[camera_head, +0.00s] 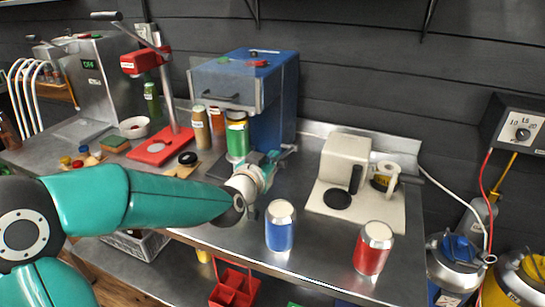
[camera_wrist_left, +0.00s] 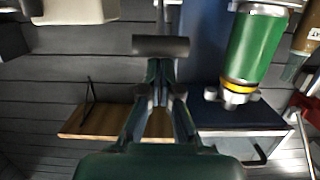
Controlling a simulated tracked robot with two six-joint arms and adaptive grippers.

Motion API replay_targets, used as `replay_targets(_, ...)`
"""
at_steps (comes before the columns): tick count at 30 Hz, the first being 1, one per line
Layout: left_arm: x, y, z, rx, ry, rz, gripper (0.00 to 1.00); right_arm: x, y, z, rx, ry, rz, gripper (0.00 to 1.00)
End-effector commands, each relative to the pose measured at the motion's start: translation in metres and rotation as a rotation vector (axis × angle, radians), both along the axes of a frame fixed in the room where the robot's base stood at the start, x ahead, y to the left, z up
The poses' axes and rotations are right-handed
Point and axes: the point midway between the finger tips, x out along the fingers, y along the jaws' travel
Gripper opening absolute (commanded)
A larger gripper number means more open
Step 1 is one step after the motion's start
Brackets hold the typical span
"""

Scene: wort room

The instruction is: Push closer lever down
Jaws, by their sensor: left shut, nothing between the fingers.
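The blue machine (camera_head: 275,97) stands at the back middle, with a black-handled front panel and a green can (camera_head: 237,141) in front of it. My left gripper (camera_head: 279,160) is shut and empty beside the machine's right side. In the left wrist view, its fingers (camera_wrist_left: 158,72) point at a dark cylindrical grip (camera_wrist_left: 160,46) on a thin rod, likely the closer lever. I cannot tell whether they touch it. The green can also shows in the left wrist view (camera_wrist_left: 256,50). My right gripper is not in view.
A blue can (camera_head: 280,230) and a red can (camera_head: 372,250) stand near the front edge. A white machine (camera_head: 345,160) is on the right. A red stand with a raised lever (camera_head: 158,62) and several bottles are on the left.

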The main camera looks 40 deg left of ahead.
Motion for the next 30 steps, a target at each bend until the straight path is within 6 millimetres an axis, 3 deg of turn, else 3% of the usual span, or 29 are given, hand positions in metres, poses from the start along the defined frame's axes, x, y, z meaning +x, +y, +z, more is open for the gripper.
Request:
replay_targets(1, -0.002, -0.001, -0.017, 0.0, 0.001, -0.001, 0.0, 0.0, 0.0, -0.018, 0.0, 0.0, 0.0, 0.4)
replay_targets(5, -0.004, -0.002, -0.026, 0.001, 0.001, -0.001, 0.0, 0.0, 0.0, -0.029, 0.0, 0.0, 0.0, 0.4)
replay_targets(19, -0.005, -0.002, -0.024, 0.0, 0.001, 0.001, 0.0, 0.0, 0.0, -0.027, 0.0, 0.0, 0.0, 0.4)
replay_targets(23, -0.007, -0.002, -0.015, 0.0, 0.0, 0.002, 0.0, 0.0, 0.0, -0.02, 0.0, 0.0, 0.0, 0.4)
replay_targets(30, -0.014, -0.006, 0.022, 0.001, 0.0, -0.002, 0.0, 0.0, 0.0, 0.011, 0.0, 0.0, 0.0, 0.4)
